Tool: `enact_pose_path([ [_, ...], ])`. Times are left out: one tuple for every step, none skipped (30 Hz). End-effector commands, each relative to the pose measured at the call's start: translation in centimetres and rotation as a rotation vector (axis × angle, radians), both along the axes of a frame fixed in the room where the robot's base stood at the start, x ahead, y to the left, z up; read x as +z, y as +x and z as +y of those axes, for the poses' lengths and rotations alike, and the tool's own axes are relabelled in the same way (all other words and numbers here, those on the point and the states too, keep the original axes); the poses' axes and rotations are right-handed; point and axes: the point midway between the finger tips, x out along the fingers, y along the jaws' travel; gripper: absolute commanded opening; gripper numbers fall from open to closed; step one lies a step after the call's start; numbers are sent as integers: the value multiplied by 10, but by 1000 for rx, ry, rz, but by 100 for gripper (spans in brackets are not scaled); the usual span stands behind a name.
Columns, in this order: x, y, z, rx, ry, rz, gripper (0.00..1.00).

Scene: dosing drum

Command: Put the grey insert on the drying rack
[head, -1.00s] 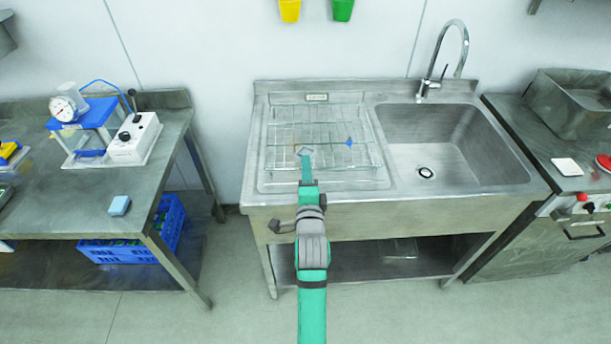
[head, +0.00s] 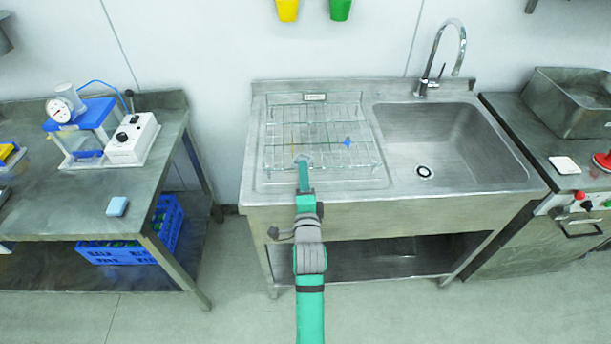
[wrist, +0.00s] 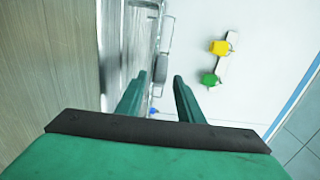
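The drying rack (head: 318,126) is a wire frame on the drainboard left of the sink basin. A small blue piece (head: 347,141) lies on its right part, and a yellowish piece shows faintly left of the middle. My gripper (head: 303,161) is over the rack's front part, with a small greyish shape at its tip that I cannot make out. In the wrist view the two fingers of my gripper (wrist: 155,92) stand apart with nothing seen held between them. A dark grey rounded shape (wrist: 161,68) shows beyond them near the rack's wires; I cannot tell if it is the insert.
The sink basin (head: 440,135) with its tall tap (head: 455,45) is right of the rack. A bench (head: 60,205) with a gauge device (head: 85,120) and blue sponge (head: 117,207) stands left. A metal counter (head: 535,130) stands right. Yellow and green bins hang on the wall.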

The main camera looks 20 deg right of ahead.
Motion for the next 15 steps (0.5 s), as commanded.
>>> enact_pose_path([
  [0, 0, 0, 0, 0, 0, 34],
  [1, 0, 0, 0, 0, 0, 34],
  [3, 0, -1, -1, 0, -1, 34],
  [3, -2, -1, -2, 0, 1, 34],
  [2, -4, 0, -2, 0, 1, 34],
  [2, -8, 0, -3, 0, 1, 34],
  [2, -12, 1, -4, 0, 1, 34],
  [2, -16, 2, -4, 1, 2, 34],
  [2, -23, 3, -5, 1, 2, 34],
  [2, -28, 4, -5, 0, 1, 34],
  [2, -33, 5, -6, 1, 2, 34],
  [2, -40, 7, -6, 1, 2, 34],
  [2, -46, 8, -6, 1, 3, 34],
  [2, -51, 10, -7, 0, 2, 34],
  [2, -58, 12, -7, 1, 3, 34],
])
